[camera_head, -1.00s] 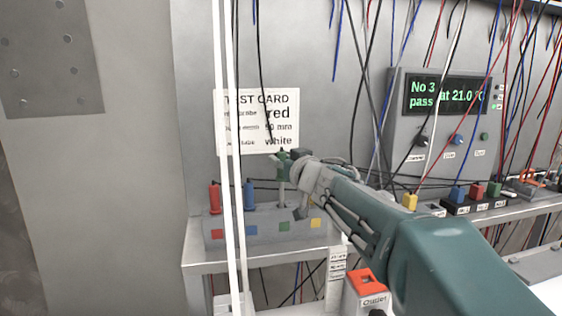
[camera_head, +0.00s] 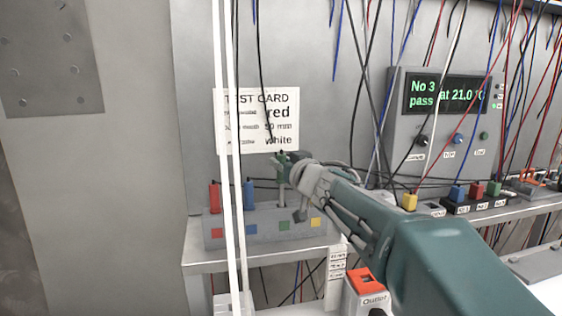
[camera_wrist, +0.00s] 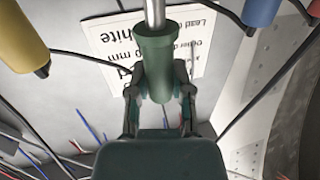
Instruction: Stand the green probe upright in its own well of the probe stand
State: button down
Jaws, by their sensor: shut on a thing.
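The green probe (camera_head: 281,168) is upright above the green-marked well of the grey probe stand (camera_head: 257,231). My gripper (camera_head: 287,166) is shut on its green handle, and its metal shaft points down. In the wrist view, which is upside down, the green probe (camera_wrist: 155,62) sits between both fingers (camera_wrist: 160,98). The shaft's lower end meets the stand's top in the head view; I cannot tell whether it is inside the well. The stand has red, blue, green and yellow squares on its front.
A red probe (camera_head: 214,197) and a blue probe (camera_head: 249,194) stand at the left of the stand. A yellow handle (camera_wrist: 20,38) shows on the other side in the wrist view. White posts (camera_head: 229,130) cross in front of the stand. Loose cables hang behind.

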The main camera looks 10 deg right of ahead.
aim_at(283, 185)
jog(key=shift+f, duration=2.6)
